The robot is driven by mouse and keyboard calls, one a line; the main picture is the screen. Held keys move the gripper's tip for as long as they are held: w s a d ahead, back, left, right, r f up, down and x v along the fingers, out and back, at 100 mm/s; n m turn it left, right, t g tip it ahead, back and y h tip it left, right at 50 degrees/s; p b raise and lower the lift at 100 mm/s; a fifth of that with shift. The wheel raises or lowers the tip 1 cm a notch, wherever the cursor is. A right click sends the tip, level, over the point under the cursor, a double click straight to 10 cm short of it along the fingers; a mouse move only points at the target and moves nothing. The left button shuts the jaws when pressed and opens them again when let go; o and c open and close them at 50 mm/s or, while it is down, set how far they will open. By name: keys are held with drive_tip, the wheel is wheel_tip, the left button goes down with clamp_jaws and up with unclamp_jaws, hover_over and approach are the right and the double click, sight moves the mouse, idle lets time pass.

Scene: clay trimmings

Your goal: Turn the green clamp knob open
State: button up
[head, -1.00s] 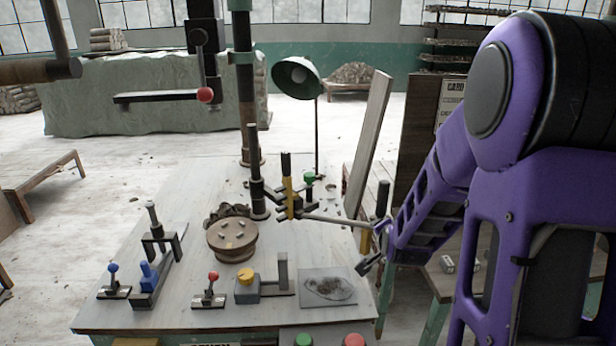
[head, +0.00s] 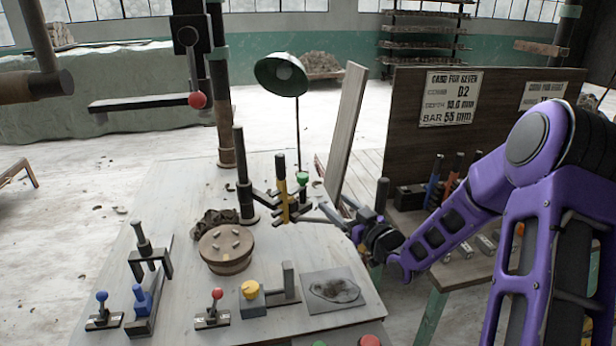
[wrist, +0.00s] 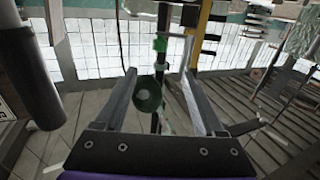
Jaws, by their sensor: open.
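The green clamp knob (head: 302,178) stands at the back of the worktable, just right of a yellow-sleeved post (head: 283,196). My gripper (head: 328,209) reaches in from the right, low beside the clamp arms. In the wrist view my gripper (wrist: 158,74) is open, with its two fingers apart and nothing gripped. The knob's underside and stem are partly hidden in the head view.
A dark post (head: 382,195) stands close to my wrist. A green lamp (head: 282,75) and a leaning plank (head: 346,130) rise behind the clamp. A round wooden wheel (head: 226,249), a red knob (head: 217,294) and a yellow knob (head: 250,289) occupy the table front.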

sight(306, 180)
drive_tip(key=x, duration=1.6)
drive_tip(key=shift+w+a, duration=0.1)
drive_tip(key=shift+w, duration=0.25)
clamp_jaws()
